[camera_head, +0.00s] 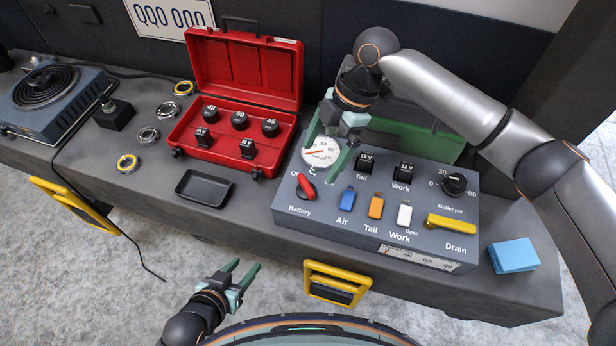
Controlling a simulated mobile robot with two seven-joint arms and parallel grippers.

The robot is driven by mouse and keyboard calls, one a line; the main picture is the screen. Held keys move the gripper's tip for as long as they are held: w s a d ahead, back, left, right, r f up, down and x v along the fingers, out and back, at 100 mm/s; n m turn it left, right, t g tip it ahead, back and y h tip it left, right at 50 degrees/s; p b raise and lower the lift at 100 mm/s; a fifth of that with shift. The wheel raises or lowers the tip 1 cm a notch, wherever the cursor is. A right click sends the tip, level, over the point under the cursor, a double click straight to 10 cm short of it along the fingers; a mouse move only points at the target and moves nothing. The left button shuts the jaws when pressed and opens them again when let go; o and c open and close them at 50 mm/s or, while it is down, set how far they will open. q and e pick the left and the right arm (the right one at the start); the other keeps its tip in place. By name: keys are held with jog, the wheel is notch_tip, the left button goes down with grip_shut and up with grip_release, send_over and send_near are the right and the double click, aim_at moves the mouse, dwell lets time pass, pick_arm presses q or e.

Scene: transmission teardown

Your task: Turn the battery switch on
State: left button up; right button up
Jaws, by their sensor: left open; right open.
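The battery switch (306,187) is a red lever at the left end of the grey control panel (345,222), above the label "Battery". Its lever slants from upper left to lower right, and the position marks beside it are partly hidden or too small to read. My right gripper (322,164) is open and points down over the panel's left part, its fingers around the view of the round gauge (320,152), just above and right of the switch. It appears apart from the lever. My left gripper (247,264) is open and empty, in front of the bench.
The panel also carries blue (346,198), orange (376,206) and white (404,214) switches, a yellow drain lever (451,223) and a black outlet knob (454,184). An open red case (286,160) and a black tray (204,188) stand left of it.

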aim_at(307, 183)
pick_arm(q)
jog(key=shift+w+d+r+b, duration=0.1)
jog(key=shift+w+d+b, duration=0.1)
jog(key=shift+w+b, duration=0.15)
pick_arm(e)
jog(key=x, duration=0.7)
jog(key=shift+f, duration=0.2)
jog(key=shift+c, duration=0.4)
